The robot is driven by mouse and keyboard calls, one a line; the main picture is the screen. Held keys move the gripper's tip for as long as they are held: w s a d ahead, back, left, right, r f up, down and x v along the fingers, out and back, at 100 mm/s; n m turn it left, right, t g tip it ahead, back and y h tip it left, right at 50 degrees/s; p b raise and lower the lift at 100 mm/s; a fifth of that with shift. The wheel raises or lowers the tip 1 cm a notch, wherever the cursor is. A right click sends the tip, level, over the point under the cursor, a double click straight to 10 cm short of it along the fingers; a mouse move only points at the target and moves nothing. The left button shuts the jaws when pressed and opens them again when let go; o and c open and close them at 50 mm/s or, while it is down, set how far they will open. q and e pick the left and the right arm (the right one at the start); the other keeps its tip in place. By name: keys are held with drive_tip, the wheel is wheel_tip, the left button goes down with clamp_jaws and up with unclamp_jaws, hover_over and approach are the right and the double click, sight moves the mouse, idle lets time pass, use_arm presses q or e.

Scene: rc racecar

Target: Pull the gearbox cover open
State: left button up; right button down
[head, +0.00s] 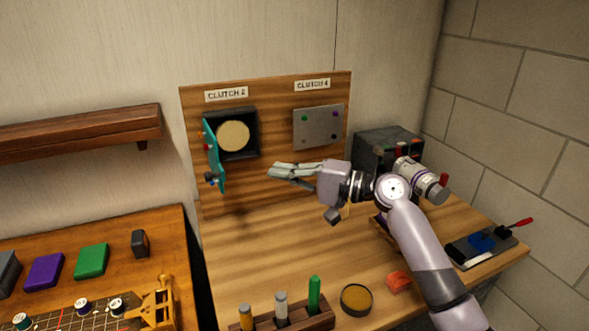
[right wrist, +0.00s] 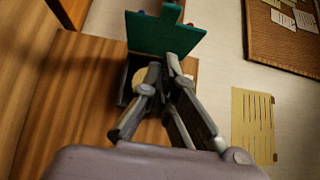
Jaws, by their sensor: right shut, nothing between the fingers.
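The teal cover (head: 214,158) hangs at the left edge of the black gearbox housing (head: 251,122) under the CLUTCH 2 label. It stands swung out from the board, with small red and blue parts on it. A round yellow disc (head: 233,136) shows uncovered inside the housing. My right gripper (head: 271,171) is shut and empty, to the right of the cover and in front of the board, apart from both. In the right wrist view the green cover (right wrist: 163,35) shows beyond the finger tips (right wrist: 163,70), which partly hide the housing. My left gripper is not in view.
A grey plate (head: 319,128) under CLUTCH 4 is on the board's right. A wooden rack (head: 292,321) with several upright tools and a round dish (head: 356,300) stand at the bench front. A dark box (head: 385,147) stands behind my right arm.

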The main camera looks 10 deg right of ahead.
sight(213, 178)
drive_tip(key=w+a+p, duration=0.1)
drive_tip(key=a+p, duration=0.2)
drive_tip(key=a, duration=0.5)
drive_tip(key=shift+w, duration=0.3)
drive_tip(key=shift+a, duration=0.1)
drive_tip(key=a, duration=0.1)
drive_tip(key=s+a+p, duration=0.1)
drive_tip(key=a, duration=0.2)
drive_tip(key=shift+s+a, duration=0.2)
drive_tip(key=shift+s, duration=0.15)
drive_tip(key=shift+d, duration=0.1)
